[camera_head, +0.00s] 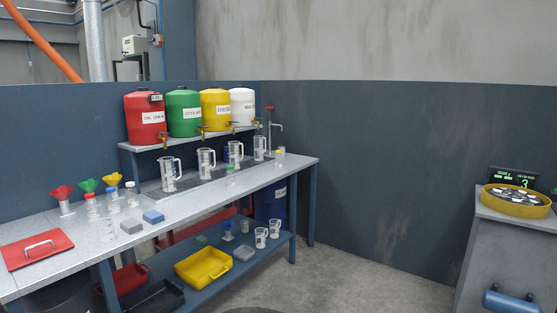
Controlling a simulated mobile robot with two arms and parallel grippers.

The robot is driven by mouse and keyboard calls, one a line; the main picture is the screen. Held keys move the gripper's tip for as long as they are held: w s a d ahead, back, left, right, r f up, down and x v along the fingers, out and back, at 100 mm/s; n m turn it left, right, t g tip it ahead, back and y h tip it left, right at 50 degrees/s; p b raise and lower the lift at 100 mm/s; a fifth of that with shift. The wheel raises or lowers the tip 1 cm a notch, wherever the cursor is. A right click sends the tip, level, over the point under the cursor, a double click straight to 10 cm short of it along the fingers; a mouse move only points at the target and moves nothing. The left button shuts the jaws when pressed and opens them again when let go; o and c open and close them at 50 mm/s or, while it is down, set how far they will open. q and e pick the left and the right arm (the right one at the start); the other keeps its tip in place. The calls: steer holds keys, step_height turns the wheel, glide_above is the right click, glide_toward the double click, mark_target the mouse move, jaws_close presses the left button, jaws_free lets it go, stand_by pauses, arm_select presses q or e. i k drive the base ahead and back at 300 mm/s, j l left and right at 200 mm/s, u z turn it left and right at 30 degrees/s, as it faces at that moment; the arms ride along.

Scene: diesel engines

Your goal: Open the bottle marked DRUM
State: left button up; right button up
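Several small clear bottles stand on the long grey workbench (190,205). All these bottles are upright with caps on. Neither of my grippers is in view.
Red, green, yellow and white tanks (184,112) stand on a shelf behind clear jugs (207,162). A yellow tray (203,267) lies on the lower shelf. The floor at the right (360,280) is clear.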

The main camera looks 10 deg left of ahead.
mark_target(277, 157)
steer(key=i, duration=2.3)
